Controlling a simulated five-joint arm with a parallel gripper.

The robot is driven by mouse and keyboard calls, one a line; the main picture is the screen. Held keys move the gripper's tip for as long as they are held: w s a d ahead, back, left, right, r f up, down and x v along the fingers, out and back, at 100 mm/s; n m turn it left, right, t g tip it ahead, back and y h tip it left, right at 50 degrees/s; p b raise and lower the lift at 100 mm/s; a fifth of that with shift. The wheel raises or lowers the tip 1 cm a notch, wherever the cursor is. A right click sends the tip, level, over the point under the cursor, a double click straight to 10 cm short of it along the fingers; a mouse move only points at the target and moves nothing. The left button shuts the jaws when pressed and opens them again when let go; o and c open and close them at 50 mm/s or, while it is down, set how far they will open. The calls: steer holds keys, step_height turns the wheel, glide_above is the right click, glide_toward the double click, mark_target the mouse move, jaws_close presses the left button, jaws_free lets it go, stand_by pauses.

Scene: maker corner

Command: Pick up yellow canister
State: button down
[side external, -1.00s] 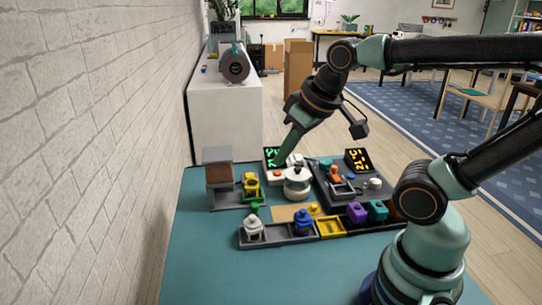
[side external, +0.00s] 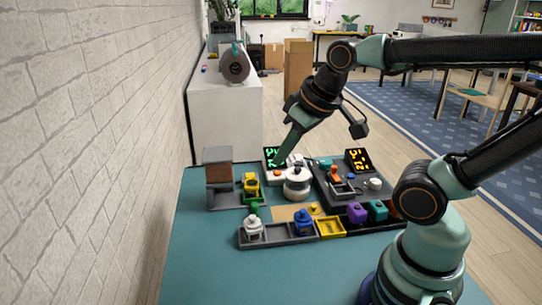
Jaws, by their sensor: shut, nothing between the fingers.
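The yellow canister (side external: 250,182) stands upright at the left of the work area, beside a grey and brown dispenser-like stand. A small green-edged holder (side external: 259,197) is around or under its base. My gripper (side external: 278,163) is shut and empty. It points down to the right of and behind the canister, apart from it. Its tip is close to a small box with an orange button (side external: 277,173); I cannot tell whether they touch.
A white-lidded round pot (side external: 297,188) stands right of the canister. The grey rack (side external: 278,240) in front holds white, blue, purple and teal pieces and a yellow tray (side external: 331,227). A console (side external: 322,199) stands at right. The teal table (side external: 205,270) is clear at front left.

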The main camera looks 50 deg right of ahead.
steer(key=c, duration=0.5)
jaws_free()
steer(key=shift+c, duration=0.2)
